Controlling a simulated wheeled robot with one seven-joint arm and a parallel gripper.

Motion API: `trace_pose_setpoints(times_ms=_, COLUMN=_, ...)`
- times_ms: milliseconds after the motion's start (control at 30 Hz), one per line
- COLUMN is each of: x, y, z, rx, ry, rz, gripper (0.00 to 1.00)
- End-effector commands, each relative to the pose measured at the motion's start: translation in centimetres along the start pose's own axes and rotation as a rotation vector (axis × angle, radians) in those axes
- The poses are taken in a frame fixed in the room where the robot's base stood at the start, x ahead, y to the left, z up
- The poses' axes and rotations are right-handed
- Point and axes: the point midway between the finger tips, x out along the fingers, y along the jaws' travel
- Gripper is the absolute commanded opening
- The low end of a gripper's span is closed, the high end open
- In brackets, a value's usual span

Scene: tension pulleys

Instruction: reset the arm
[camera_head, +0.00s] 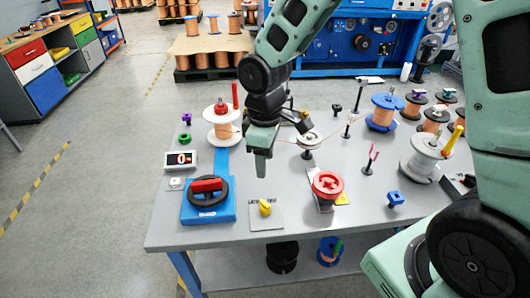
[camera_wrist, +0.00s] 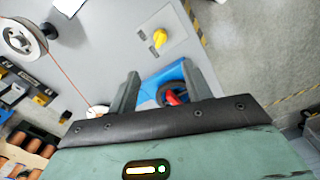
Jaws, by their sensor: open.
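My gripper (camera_head: 262,160) hangs over the middle of the grey table (camera_head: 180,238), apart from the things on it. In the wrist view my gripper (camera_wrist: 165,88) shows two dark fingers spread apart with nothing held between them. Beyond the fingers lie a yellow knob (camera_wrist: 160,38) on a grey plate and part of a blue base with a black ring and red handle (camera_wrist: 172,97). The tabletop directly under my gripper is partly hidden by it in the head view.
A copper spool with a red peg (camera_head: 222,122) stands left of my gripper. A pulley (camera_head: 310,137) and thin wire are close on its right. A red knob (camera_head: 327,184), a white spool (camera_head: 421,158) and several copper spools stand farther right. A blue machine (camera_head: 350,42) is behind.

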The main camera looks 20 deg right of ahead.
Motion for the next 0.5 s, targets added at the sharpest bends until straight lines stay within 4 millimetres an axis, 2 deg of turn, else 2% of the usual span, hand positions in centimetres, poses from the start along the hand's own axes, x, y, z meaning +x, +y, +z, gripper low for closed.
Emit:
trace_pose_setpoints(times_ms=133, x=-0.92, y=0.02, z=0.04, rx=-0.001, ry=0.000, rz=0.000, gripper=0.49)
trace_pose_setpoints(times_ms=500, x=-0.99, y=-0.01, z=0.03, rx=-0.001, ry=-0.001, rz=0.000, gripper=0.49)
